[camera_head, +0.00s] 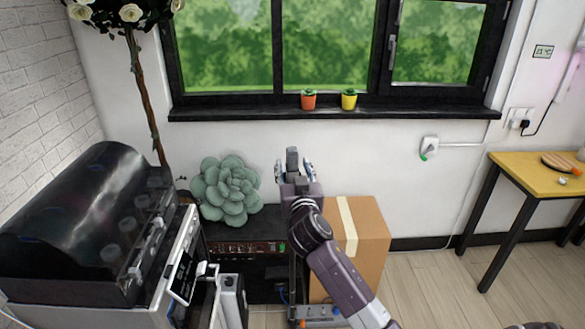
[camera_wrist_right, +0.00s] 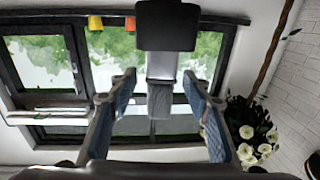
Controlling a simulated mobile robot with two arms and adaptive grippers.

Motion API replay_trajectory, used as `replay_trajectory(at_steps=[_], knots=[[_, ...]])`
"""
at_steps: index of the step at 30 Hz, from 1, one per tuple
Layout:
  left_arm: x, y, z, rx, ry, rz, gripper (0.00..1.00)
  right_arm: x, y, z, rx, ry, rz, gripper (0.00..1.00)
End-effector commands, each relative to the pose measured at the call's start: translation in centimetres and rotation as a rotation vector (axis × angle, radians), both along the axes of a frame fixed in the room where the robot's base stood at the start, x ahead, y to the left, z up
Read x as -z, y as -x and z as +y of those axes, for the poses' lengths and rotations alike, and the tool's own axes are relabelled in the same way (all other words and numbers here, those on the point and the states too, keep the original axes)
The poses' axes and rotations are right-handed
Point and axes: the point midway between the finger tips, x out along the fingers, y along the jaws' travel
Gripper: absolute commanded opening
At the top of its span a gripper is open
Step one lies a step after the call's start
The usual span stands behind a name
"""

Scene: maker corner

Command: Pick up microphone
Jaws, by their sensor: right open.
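The microphone stands upright ahead of my right gripper; its grey head (camera_head: 292,158) shows just beyond the fingers in the head view. In the right wrist view, which is upside down, the microphone (camera_wrist_right: 160,98) shows a grey head, a pale silver neck and a wide black base. My right gripper (camera_head: 305,172) is open. In the wrist view its two fingers (camera_wrist_right: 158,84) are on either side of the microphone's head, with gaps on both sides. In the head view the gripper hides the microphone's lower part. My left gripper is not in view.
A black cabinet (camera_head: 232,218) lies below, with a green succulent (camera_head: 226,190) to the left. A large machine with a dark curved cover (camera_head: 85,215) fills the left. A cardboard box (camera_head: 370,235) stands to the right of my arm. A yellow table (camera_head: 520,172) is far right.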

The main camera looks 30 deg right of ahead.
Motion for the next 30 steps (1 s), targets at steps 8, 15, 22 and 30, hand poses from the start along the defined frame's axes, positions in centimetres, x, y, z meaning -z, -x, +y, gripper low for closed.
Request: replay_trajectory(at_steps=[8, 15, 22, 30], knots=[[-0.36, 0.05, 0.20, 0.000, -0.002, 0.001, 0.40, 0.17, -1.21, -0.58, -0.001, 0.000, 0.002, 0.45], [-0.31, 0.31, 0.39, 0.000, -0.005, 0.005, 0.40, 0.16, -1.19, -0.56, -0.001, 0.000, 0.001, 0.33], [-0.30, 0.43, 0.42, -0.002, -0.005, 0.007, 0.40, 0.17, -1.18, -0.54, -0.001, -0.001, 0.002, 0.07], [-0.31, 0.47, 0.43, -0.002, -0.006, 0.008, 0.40, -0.05, -1.19, -0.54, -0.002, 0.001, -0.002, 0.00]])
